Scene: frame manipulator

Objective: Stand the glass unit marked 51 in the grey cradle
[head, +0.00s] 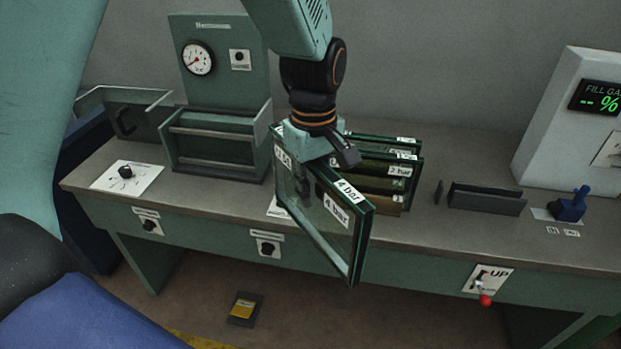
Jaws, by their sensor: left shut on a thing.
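My left gripper (322,160) is shut on the top part of a glass unit (318,208) and holds it tilted in front of the bench. This dark-edged double pane bears "4 bar" labels at its right and a label at its upper left that I cannot read surely as 51. A low dark grey cradle (486,199) with an upright slot stands empty on the right part of the bench. My right gripper is not in view.
Other glass units (388,172), one labelled 2 bar, stand in a rack just behind the held one. A green press with a gauge (198,58) stands back left. A blue device (570,206) and a fill gas box (575,130) are at the right. A red-knobbed lever (485,299) is on the bench front.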

